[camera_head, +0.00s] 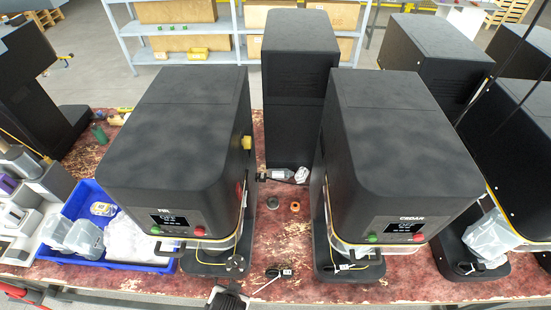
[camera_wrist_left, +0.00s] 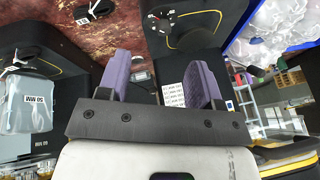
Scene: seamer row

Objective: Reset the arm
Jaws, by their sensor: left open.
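My left gripper (camera_wrist_left: 158,65) shows in the left wrist view with its two purple fingers spread apart and nothing between them. In the head view, a black and white part that seems to be this gripper (camera_head: 228,297) is at the bottom edge, in front of the left seamer; its fingers are not clear there. The left black seamer (camera_head: 175,130) and the right seamer (camera_head: 395,135), labelled CEDAR, stand side by side on the worn red table (camera_head: 290,240). Each has a small display with red and green buttons. My right gripper is in neither view.
A blue bin (camera_head: 146,265) with clear bags sits left of the left seamer. Grey and white objects (camera_head: 40,190) stand at the far left. Small rings (camera_head: 295,206) and a dark cabled item (camera_head: 280,272) lie between the seamers. More black machines stand behind and right.

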